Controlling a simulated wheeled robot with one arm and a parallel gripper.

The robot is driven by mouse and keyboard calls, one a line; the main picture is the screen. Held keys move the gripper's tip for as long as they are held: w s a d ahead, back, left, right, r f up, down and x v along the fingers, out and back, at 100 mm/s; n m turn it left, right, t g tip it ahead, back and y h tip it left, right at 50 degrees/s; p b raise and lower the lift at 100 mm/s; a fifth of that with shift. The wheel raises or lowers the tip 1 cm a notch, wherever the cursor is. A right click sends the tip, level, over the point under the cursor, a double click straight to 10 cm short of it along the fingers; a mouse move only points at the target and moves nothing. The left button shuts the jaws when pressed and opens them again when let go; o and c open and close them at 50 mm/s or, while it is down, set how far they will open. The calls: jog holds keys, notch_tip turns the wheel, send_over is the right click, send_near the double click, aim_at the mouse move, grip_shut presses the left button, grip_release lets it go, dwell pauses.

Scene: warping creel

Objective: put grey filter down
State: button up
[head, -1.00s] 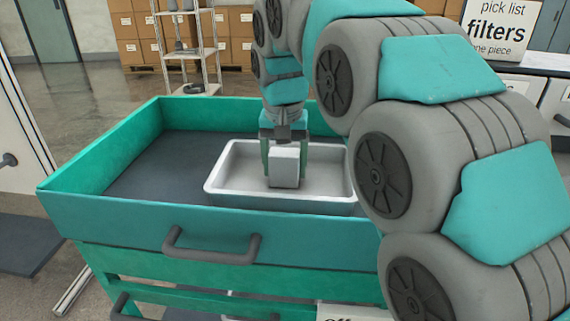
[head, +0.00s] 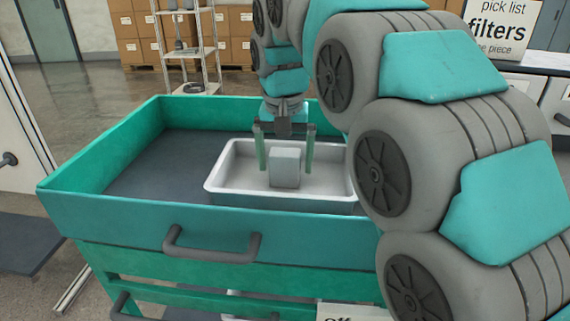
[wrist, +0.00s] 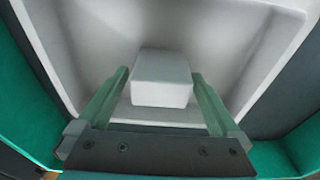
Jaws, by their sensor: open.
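The grey filter (head: 285,166) is a small pale grey block. It rests in the white tray (head: 222,181) inside the green cart. In the wrist view the grey filter (wrist: 161,80) sits between and beyond my two green fingers, on the floor of the tray (wrist: 235,50). My gripper (head: 285,170) is open around the filter, with a gap on each side. The wrist view also shows my gripper (wrist: 160,95) with its fingers spread and apart from the block.
The green cart (head: 140,215) has raised walls around the tray and a dark floor (head: 165,165), clear to the tray's left. A shelf rack (head: 188,50) and cardboard boxes stand behind. A "filters" pick list sign (head: 497,28) stands at the back right.

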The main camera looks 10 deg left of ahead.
aim_at(285, 152)
jog(key=r, duration=0.5)
jog(key=shift+s+r, duration=0.4)
jog(key=shift+r, duration=0.2)
jog(key=shift+s, duration=0.15)
